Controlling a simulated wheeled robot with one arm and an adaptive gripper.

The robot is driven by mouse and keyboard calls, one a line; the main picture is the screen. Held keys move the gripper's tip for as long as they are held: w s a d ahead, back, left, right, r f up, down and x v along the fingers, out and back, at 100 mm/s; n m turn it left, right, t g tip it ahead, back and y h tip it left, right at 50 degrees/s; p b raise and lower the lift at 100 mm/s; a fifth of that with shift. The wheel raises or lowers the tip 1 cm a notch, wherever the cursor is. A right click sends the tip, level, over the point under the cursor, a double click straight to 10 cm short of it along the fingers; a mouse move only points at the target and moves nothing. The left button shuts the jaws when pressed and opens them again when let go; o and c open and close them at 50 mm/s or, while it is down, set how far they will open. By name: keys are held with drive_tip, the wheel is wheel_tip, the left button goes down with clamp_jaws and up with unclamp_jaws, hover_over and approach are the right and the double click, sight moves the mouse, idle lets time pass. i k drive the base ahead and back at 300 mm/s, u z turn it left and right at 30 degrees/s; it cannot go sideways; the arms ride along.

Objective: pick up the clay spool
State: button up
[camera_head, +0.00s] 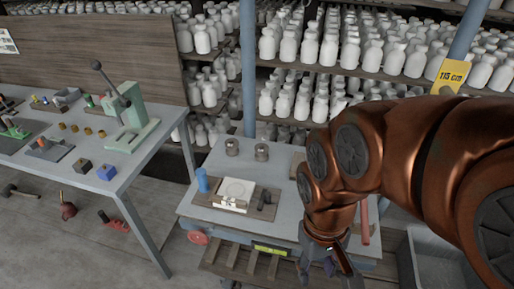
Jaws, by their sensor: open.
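I cannot tell for sure which item is the clay spool. Two short grey-brown cylinders, the left one (232,147) and the right one (262,152), stand upright near the back of the grey cart top (222,226). A blue cylinder (202,180) stands at the cart's left edge, beside a board with a white square slab (237,193) and a small black tool (265,199). My gripper (338,264) points down in front of the cart's front edge, low in the picture. It is open, apart from these items; its fingertips are small and partly hidden. My arm hides the cart's right part.
A workbench (150,150) at the left carries a green press (128,110), small blocks and tools. Shelves of white bottles (310,45) fill the back. A grey bin (440,262) stands at the lower right. A red-handled tool (116,222) and others lie on the floor.

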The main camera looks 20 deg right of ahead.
sight(232, 150)
drive_tip(key=z, duration=0.3)
drive_tip(key=k, duration=0.25)
drive_tip(key=u, duration=1)
drive_tip(key=i, duration=1.05)
drive_tip(key=z, duration=0.1)
